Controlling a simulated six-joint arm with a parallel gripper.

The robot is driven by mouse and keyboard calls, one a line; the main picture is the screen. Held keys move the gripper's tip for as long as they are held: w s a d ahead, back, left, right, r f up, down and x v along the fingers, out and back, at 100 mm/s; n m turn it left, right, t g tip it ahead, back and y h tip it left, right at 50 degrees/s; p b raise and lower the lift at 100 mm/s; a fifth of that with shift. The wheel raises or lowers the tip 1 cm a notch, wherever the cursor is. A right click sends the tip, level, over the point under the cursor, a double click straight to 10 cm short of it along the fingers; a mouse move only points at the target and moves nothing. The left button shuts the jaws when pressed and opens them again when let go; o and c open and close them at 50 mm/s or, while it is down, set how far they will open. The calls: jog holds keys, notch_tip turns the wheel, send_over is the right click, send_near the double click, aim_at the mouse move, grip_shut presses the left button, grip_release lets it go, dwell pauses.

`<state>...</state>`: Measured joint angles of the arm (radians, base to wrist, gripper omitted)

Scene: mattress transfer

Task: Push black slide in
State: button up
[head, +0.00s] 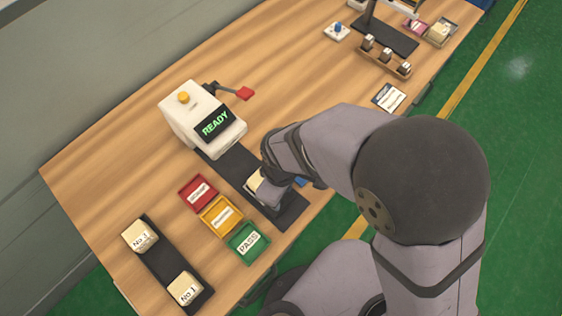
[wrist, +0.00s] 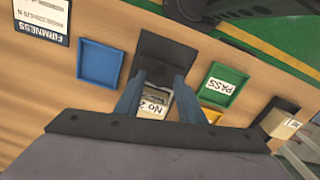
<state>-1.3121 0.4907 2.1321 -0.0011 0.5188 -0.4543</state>
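The black slide (head: 233,166) lies on the table, stretching from the white machine (head: 193,115) toward the front edge. Its bare outer end (wrist: 168,52) shows in the wrist view. A cream block (head: 254,182) labelled No 2 (wrist: 154,105) sits on the slide. My gripper (head: 268,192) is down over the slide beside the block in the head view. In the wrist view my gripper's (wrist: 158,79) two fingers stand apart, with a dark part of the slide between their tips. Whether the fingers touch it, I cannot tell. The machine's screen reads READY.
Red (head: 198,193), yellow (head: 220,216) and green PASS (head: 248,242) trays stand left of the slide. A blue tray (wrist: 100,63) lies on its other side. A red-tipped lever (head: 244,93) projects from the machine.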

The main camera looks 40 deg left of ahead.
aim_at(255, 173)
jog(key=shift+f, duration=1.25)
grip_shut()
jog(key=a, duration=0.9)
jog(key=shift+a, duration=0.2)
grip_release()
